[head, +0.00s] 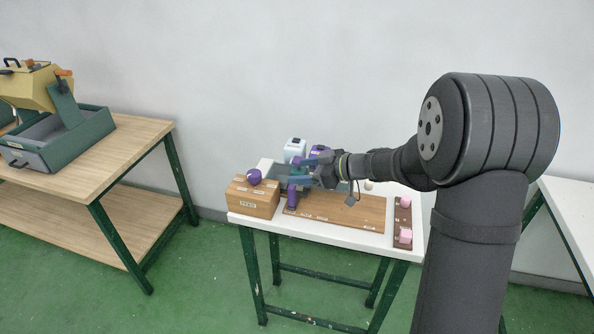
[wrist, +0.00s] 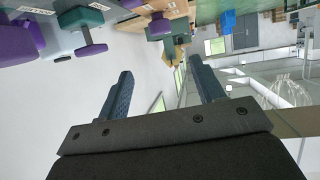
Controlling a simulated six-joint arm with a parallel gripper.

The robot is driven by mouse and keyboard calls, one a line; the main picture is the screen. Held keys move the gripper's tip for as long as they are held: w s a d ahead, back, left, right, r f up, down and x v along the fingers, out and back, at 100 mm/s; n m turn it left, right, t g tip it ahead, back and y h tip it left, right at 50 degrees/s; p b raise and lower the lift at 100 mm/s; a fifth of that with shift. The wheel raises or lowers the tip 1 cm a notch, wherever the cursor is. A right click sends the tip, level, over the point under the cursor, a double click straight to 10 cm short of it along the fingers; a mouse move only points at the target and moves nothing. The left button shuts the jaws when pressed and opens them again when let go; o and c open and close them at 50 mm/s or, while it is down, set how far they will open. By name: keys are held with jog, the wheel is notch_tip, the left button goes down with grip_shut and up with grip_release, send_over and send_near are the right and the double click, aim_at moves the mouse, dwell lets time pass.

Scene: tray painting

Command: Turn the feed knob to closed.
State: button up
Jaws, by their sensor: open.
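The feed knob (head: 254,176) is a purple knob on top of a wooden box (head: 253,198) with a label on its front, at the left end of the white table. A purple knob, likely the same one, shows near the top of the wrist view (wrist: 160,25), beyond the fingertips. My gripper (head: 294,171) is to the right of the knob, above the table, with its fingers pointing left. In the wrist view my gripper (wrist: 160,68) has its two fingers well apart with nothing between them. I cannot tell which way the knob is set.
A wooden board (head: 340,210) lies on the white table, with a purple and green item partly under my gripper. A white-and-dark block (head: 295,148) stands behind. Pink blocks (head: 405,236) sit on a brown strip at right. A separate wooden bench (head: 130,150) stands left.

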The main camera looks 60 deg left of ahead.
jog(key=s+a+f+m+t, duration=0.4)
jog(key=s, duration=0.2)
jog(key=m+t, duration=1.1)
jog(key=t, duration=0.1)
send_near(253, 174)
jog(key=shift+g, duration=0.3)
jog(key=x, duration=1)
jog(key=shift+w+a, duration=0.1)
jog(key=shift+w, duration=0.25)
jog(key=c, duration=1)
